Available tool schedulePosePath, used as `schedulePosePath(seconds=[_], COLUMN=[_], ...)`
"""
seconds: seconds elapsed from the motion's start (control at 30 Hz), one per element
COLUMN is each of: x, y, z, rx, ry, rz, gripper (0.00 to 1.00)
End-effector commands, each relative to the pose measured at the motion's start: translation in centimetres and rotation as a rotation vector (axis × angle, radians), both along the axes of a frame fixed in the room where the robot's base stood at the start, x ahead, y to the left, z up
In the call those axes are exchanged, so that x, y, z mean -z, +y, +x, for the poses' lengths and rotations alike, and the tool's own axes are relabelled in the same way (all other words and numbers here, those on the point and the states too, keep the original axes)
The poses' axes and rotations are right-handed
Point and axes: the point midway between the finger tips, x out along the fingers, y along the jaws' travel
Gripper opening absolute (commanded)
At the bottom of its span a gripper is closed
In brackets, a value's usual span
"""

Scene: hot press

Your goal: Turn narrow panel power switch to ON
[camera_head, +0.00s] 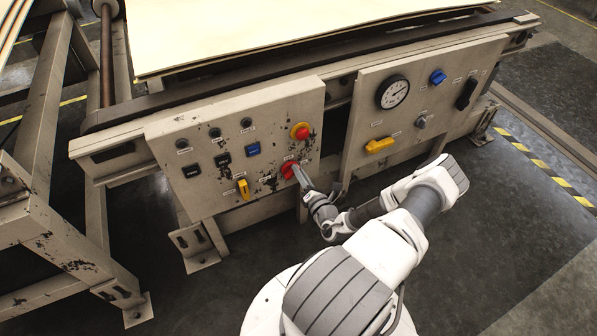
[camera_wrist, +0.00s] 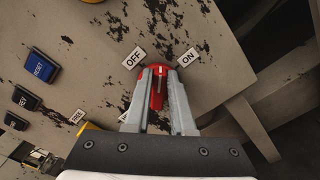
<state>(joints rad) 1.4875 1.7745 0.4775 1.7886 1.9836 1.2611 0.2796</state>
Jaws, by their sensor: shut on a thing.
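The red rotary switch (camera_head: 288,170) is at the lower right of the left-hand control panel (camera_head: 215,118). In the wrist view the red switch (camera_wrist: 158,84) sits between two grey fingers, below the OFF label (camera_wrist: 134,57) and the ON label (camera_wrist: 188,57). Its pale mark points up, roughly between the two labels. My gripper (camera_head: 298,174) reaches it from the lower right, and in the wrist view my gripper (camera_wrist: 158,92) is shut on the switch knob. The fingers hide the sides of the knob.
A red emergency button (camera_head: 300,131) on a yellow base is above the switch. A yellow handle (camera_head: 243,188), a blue button (camera_head: 253,149) and black buttons are to its left. The right-hand panel (camera_head: 420,100) bears a gauge (camera_head: 393,92) and a yellow handle (camera_head: 379,145). Open floor lies in front.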

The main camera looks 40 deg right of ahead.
Motion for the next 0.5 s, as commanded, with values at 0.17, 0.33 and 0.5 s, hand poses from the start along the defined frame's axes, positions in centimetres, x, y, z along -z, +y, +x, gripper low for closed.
schedulePosePath(seconds=[0.17,0.33,0.5], x=[0.39,0.71,1.02], y=[-0.19,-0.39,-0.49], z=[-0.04,-0.06,-0.07], rx=[0.001,0.001,0.000], ry=[-0.039,-0.077,-0.110], rz=[0.165,0.319,0.459], gripper=[0.00,0.00,0.00])
